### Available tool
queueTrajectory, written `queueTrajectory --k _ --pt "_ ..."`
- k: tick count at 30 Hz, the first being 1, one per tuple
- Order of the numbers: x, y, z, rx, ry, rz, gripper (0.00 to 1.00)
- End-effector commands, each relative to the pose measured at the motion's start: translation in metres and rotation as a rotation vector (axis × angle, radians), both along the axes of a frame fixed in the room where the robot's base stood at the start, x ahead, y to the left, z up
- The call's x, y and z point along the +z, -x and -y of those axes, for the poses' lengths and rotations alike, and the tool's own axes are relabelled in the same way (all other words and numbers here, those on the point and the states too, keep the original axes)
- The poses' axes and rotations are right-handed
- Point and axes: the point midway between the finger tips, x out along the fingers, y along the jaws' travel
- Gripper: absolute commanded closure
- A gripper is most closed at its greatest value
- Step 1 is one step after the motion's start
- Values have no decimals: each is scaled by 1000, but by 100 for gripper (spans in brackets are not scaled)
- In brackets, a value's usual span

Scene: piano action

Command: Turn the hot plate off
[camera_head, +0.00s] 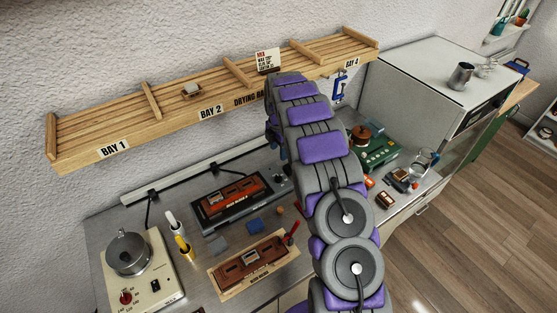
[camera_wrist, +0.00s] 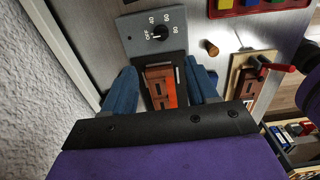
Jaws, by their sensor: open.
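A dark plate (camera_head: 213,222) with a grey dial panel (camera_head: 281,180) at its right end lies on the bench, an orange-brown block (camera_head: 233,195) on it. The wrist view shows the panel (camera_wrist: 135,28) at the top. Its black knob (camera_wrist: 160,31) sits among the marks OFF, 40, 60 and 80; the pointer is too small to read surely. My gripper (camera_wrist: 163,72) is open, its blue fingers apart on either side of the block in that picture, short of the knob. I cannot tell its height. My arm hides it in the head view.
A cream unit (camera_head: 160,270) with a metal pot (camera_head: 128,252) and red dial stands at left. A wooden rack (camera_head: 215,100) runs along the wall. White and yellow bottles (camera_head: 182,247), another block on a board (camera_head: 215,275) and a green device (camera_head: 375,150) are nearby.

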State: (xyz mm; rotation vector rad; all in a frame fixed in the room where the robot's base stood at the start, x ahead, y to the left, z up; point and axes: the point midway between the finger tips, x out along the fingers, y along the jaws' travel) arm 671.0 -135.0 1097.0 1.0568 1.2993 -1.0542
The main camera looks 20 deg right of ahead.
Motion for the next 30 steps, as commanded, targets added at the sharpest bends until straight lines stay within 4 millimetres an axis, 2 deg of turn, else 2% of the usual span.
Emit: queueTrajectory --k 3,6,25,30 --pt "16 -1 0 1 1 3 42" --pt "23 -1 0 1 1 1 42" --pt "28 1 -1 -6 0 -2 42" --pt "43 16 -6 -87 12 -9 42"
